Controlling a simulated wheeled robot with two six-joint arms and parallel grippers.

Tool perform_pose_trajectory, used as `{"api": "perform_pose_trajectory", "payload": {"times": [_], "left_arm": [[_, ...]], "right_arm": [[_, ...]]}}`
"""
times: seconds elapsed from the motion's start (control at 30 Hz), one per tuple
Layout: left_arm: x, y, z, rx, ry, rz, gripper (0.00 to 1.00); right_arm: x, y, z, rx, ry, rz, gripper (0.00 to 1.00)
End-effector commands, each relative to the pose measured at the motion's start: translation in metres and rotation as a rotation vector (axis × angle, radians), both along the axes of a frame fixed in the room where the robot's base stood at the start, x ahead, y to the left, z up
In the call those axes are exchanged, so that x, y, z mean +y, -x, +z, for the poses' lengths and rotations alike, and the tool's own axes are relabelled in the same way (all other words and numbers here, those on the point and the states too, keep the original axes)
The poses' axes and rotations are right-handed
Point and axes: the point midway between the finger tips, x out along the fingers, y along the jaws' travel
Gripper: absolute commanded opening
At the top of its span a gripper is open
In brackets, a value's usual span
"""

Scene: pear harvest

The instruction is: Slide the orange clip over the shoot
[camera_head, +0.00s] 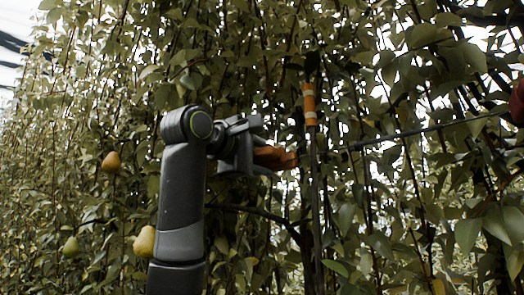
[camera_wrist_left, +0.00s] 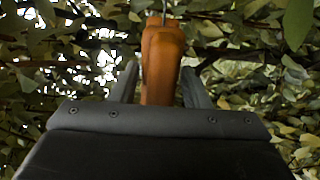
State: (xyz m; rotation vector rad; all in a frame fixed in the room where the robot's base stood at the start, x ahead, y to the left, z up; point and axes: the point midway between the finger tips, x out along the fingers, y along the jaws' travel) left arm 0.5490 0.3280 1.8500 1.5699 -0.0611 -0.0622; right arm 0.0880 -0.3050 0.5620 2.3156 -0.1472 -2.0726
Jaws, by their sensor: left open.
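My left gripper (camera_head: 256,150) is at mid height in the head view and points right into the foliage. Its jaws are open, with a brown-orange piece (camera_head: 280,157), which looks like the orange clip, at their front. In the left wrist view the clip (camera_wrist_left: 162,62) lies lengthwise between the two fingers (camera_wrist_left: 160,88), its far end beyond them. A thin stem or wire shows at its far end. In the head view a thin upright stem (camera_head: 315,185) stands just right of the clip; whether they touch, I cannot tell. My right gripper is not in view.
An orange-and-white banded marker (camera_head: 309,104) sits above the clip on the upright stem. A dark wire (camera_head: 430,128) runs right through the leaves. Pears (camera_head: 111,162) hang left of my arm, one (camera_head: 145,241) close beside it. Dense leaves surround the gripper.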

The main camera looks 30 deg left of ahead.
Motion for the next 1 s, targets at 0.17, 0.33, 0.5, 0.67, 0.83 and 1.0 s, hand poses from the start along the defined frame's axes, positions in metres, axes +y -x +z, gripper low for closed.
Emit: {"api": "perform_pose_trajectory", "payload": {"times": [0.17,0.33,0.5,0.67,0.83,1.0], "left_arm": [[0.0,-0.002,-0.001,0.0,0.0,0.0,0.42],[0.0,-0.002,-0.001,0.0,0.0,0.0,0.35],[0.0,-0.002,0.0,0.0,0.0,0.0,0.13],[0.0,-0.002,0.0,0.0,0.0,0.0,0.0],[-0.01,-0.001,-0.002,-0.001,-0.001,-0.002,0.0],[-0.035,0.001,-0.003,0.0,-0.001,-0.004,0.0]], "right_arm": [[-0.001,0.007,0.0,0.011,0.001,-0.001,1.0],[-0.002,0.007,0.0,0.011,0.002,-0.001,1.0],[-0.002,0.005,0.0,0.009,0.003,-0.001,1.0],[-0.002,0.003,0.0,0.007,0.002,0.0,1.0],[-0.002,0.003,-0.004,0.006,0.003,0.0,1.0],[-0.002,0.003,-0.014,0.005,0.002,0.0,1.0]]}}
